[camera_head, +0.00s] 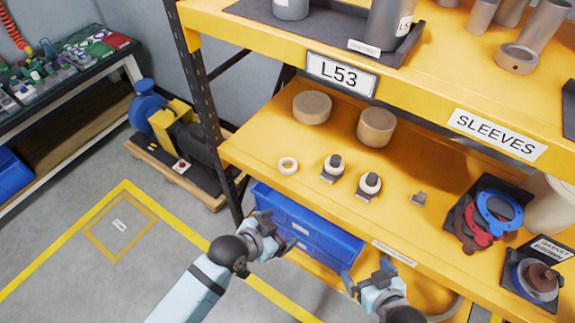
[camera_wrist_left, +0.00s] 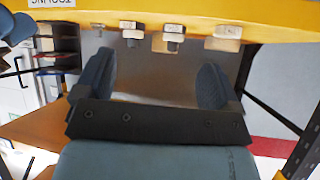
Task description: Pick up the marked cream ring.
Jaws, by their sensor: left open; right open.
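A small cream ring (camera_head: 288,165) lies flat near the front left of the middle yellow shelf. I cannot make out a mark on any of the rings. My left gripper (camera_head: 281,232) is open and empty, in front of and below the shelf edge. In the left wrist view its two dark fingers (camera_wrist_left: 156,78) are apart with nothing between them. My right gripper (camera_head: 368,274) is open and empty, lower and further right.
Two tan cylinders (camera_head: 312,107) (camera_head: 376,127) stand behind the rings. The upper shelf (camera_head: 260,42) overhangs. A blue bin (camera_head: 308,228) sits below.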

